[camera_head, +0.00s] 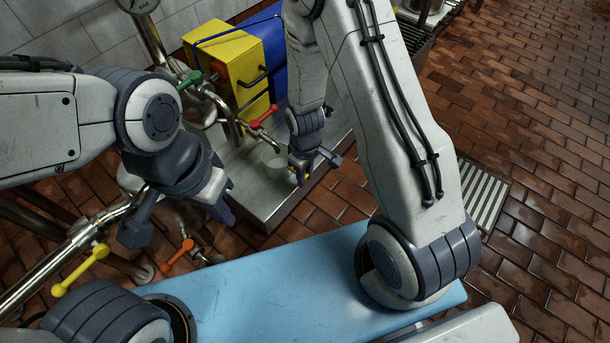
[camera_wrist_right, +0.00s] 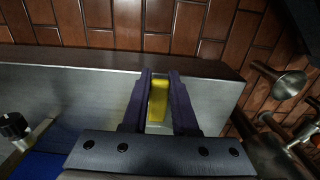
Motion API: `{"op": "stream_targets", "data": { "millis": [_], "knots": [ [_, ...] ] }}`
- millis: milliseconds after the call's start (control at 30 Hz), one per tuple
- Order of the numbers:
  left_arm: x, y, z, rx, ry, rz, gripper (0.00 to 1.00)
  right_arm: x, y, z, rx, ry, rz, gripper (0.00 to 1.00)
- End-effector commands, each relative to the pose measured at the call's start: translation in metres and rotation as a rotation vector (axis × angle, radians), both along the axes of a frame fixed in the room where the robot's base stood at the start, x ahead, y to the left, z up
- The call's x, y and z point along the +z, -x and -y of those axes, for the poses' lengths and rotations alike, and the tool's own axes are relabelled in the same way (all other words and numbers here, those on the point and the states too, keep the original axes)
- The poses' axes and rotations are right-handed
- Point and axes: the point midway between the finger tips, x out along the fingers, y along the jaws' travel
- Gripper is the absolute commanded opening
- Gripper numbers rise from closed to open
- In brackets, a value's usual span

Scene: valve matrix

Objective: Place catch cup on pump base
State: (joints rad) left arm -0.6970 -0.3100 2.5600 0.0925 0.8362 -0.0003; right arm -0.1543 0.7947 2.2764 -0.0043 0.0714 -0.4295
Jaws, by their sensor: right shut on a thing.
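The catch cup (camera_head: 275,165) is a small pale cup at the metal pump base (camera_head: 253,204), under the tap with the red lever. Whether it touches the base I cannot tell. My right gripper (camera_head: 299,172) is beside the cup, on its right. In the right wrist view, my right gripper's purple fingers (camera_wrist_right: 158,85) are shut on a yellow piece (camera_wrist_right: 158,100), which looks like the cup's handle. The base's metal top (camera_wrist_right: 75,88) lies beneath it. My left gripper (camera_head: 226,212) hangs to the left of the base, its fingertips partly hidden by its wrist.
A yellow pump housing (camera_head: 225,60) and a blue panel (camera_head: 270,45) stand behind the cup.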

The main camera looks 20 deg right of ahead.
Motion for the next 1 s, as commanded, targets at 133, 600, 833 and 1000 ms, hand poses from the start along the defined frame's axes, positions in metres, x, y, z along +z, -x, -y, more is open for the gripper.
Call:
{"op": "stream_targets", "data": {
  "millis": [133,600,833,1000],
  "knots": [
    [0.0,0.0,0.0,0.0,0.0,0.0,0.0,-0.002,0.0,0.0,0.0,0.0,0.0,0.5],
    [0.009,0.0,0.0,0.0,0.0,0.0,0.0,0.011,0.0,0.0,0.0,-0.001,0.001,0.57],
    [0.043,0.0,0.0,0.0,0.0,0.0,0.0,0.06,-0.001,0.0,0.0,-0.001,0.003,0.57],
    [0.063,0.0,0.0,0.0,0.0,0.0,0.0,0.094,-0.001,0.0,0.0,-0.001,0.003,0.57]
  ]
}}
